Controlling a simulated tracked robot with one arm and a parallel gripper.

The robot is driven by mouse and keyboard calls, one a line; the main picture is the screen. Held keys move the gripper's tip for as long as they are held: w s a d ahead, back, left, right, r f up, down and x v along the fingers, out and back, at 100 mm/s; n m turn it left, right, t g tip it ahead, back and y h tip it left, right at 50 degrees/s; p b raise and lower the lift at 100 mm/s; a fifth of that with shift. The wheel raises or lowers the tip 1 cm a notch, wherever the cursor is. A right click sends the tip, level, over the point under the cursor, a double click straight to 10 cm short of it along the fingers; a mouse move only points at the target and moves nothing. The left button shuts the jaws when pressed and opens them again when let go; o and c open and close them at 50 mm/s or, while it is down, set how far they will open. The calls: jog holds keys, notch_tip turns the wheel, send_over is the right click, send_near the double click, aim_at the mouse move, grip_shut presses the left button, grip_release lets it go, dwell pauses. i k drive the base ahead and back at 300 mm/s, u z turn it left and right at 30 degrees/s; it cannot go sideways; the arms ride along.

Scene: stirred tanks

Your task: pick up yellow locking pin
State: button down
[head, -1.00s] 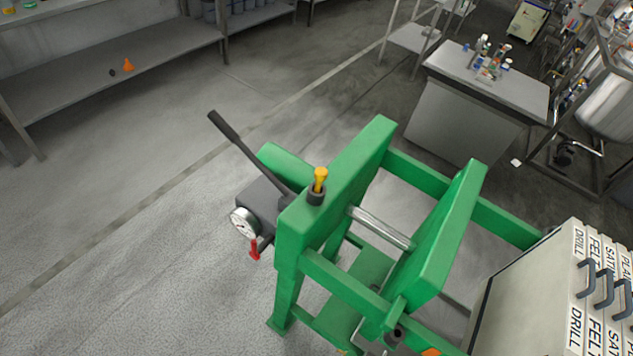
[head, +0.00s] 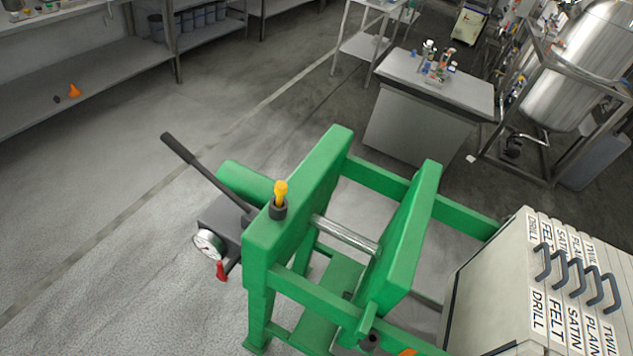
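The yellow locking pin (head: 281,191) stands upright in a dark collar (head: 278,210) on the top corner of a green press frame (head: 300,205). Its yellow head shows above the collar; its lower part is hidden inside. My gripper does not show in the head view, so its state and its distance from the pin cannot be seen.
A black lever (head: 205,170) rises left of the pin, above a pressure gauge (head: 208,244) and red handle (head: 221,270). A labelled cabinet with dark handles (head: 540,290) stands at right. A grey bench (head: 430,110) and steel tank (head: 575,75) are behind.

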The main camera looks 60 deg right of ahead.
aim_at(280, 189)
jog(key=z, duration=1.3)
jog(key=i, duration=0.1)
jog(key=z, duration=2.8)
jog(key=k, duration=2.15)
jog(key=u, duration=0.6)
